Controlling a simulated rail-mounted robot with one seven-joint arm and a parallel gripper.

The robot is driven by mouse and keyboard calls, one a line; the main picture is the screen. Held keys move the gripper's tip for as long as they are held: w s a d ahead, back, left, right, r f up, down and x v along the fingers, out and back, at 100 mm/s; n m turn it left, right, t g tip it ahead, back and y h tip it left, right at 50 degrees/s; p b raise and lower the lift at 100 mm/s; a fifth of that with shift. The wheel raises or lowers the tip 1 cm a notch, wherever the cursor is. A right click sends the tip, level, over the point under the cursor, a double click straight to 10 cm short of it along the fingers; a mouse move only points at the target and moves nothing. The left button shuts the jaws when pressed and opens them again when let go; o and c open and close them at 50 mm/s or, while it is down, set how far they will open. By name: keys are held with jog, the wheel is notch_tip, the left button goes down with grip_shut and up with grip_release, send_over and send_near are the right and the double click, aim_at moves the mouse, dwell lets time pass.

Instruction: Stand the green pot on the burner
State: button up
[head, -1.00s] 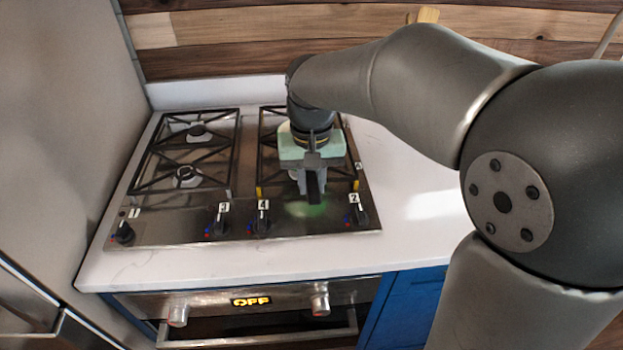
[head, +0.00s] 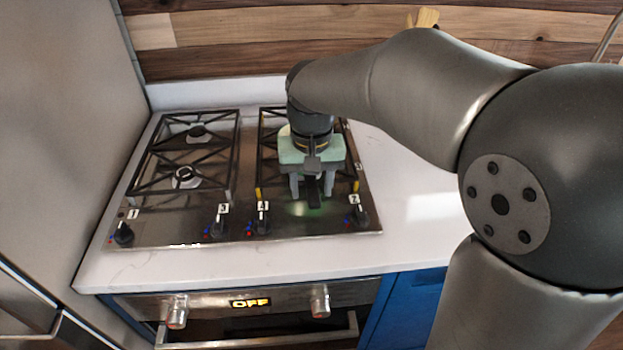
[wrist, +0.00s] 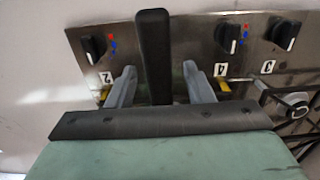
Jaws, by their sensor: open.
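My gripper (head: 312,189), with a mint-green body, is low over the front right of the stove, pointing down. Its two grey fingers are apart, one on each side of a black handle; they also show in the wrist view (wrist: 158,70). This handle, seen as the green pot's handle (wrist: 153,45), points toward the stove's front edge. The pot's bowl is hidden under my gripper; a faint green reflection shows on the steel in front. The front right burner is hidden too. Part of its black grate (head: 266,165) with yellow-marked feet shows around the gripper. I cannot see how the pot rests.
The steel stove (head: 180,222) has a left grate (head: 183,160) with two bare burners. Knobs numbered 1 to 4 line its front, with knob 2 (head: 357,216) close by my gripper. White counter (head: 410,200) is clear at right. A wooden wall stands behind.

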notch_tip(320, 180, up, 17)
jog(key=s+d+f, duration=0.6)
jog(key=s+f, duration=0.2)
jog(key=f, duration=0.3)
jog(key=s+d+f, duration=0.5)
jog(key=s+f, duration=0.3)
jog(key=f, duration=0.3)
jog(key=shift+s+d+f+p, duration=0.15)
jog(key=shift+s+d+p, duration=0.15)
jog(key=shift+s+d, duration=0.05)
